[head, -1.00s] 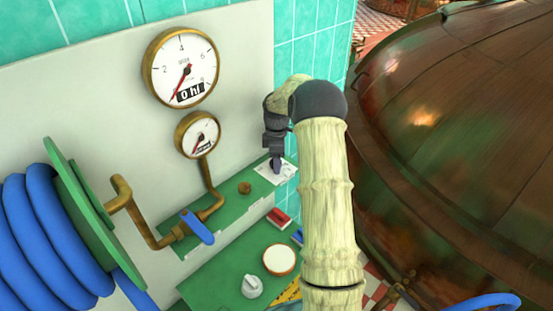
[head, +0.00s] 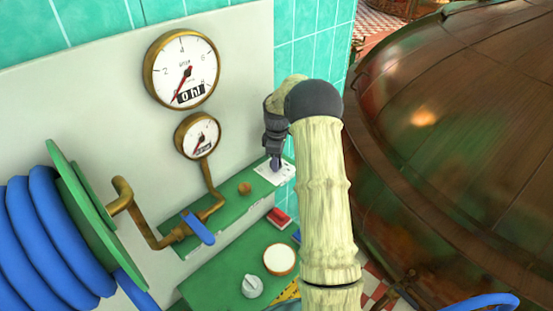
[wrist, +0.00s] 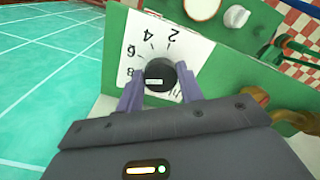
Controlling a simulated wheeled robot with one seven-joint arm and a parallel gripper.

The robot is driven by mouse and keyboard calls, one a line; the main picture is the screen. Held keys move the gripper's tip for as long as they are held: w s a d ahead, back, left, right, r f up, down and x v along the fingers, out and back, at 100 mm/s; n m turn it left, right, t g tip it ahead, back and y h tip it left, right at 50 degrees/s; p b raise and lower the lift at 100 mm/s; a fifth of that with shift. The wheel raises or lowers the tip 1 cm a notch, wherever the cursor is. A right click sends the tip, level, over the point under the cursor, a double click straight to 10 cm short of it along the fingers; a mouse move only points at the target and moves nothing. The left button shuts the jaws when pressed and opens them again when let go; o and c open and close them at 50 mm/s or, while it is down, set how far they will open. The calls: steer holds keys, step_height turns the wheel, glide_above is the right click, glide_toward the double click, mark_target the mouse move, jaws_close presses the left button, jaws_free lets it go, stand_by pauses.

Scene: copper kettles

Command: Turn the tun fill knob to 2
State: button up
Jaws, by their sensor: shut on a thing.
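The black tun fill knob (wrist: 161,74) stands on a white dial plate (wrist: 143,35) in the wrist view. The plate carries the figures 2, 4, 6 and 8, which appear upside down there. A small pale label shows at the knob's lower edge; I cannot tell which figure the knob points to. My gripper (wrist: 160,82) has its two purple fingers shut on the knob, one on each side. In the head view my gripper (head: 276,162) reaches down to the plate (head: 273,174), and the knob is mostly hidden.
A large gauge (head: 182,68) reads "0 hl", with a smaller gauge (head: 197,135) below it. A blue-handled valve (head: 198,228), a brass button (head: 244,188), a red block (head: 279,217) and a white knob (head: 252,286) are left of my arm. A copper kettle (head: 460,150) fills the right.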

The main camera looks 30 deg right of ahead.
steer(key=m+p, duration=0.1)
steer(key=m, duration=0.4)
steer(key=shift+r+m, duration=0.1)
steer(key=shift+m, duration=0.2)
steer(key=m, duration=0.5)
steer(key=shift+a+p, duration=0.15)
steer(key=shift+p, duration=0.25)
steer(key=m, duration=0.5)
steer(key=shift+a+m+p, duration=0.1)
steer(key=shift+m+p, duration=0.3)
steer(key=m, duration=0.5)
steer(key=shift+p, duration=0.4)
steer(key=o, duration=1)
step_height(320, 180, up, 17)
steer(key=b, duration=0.2)
steer(key=shift+r, duration=0.2)
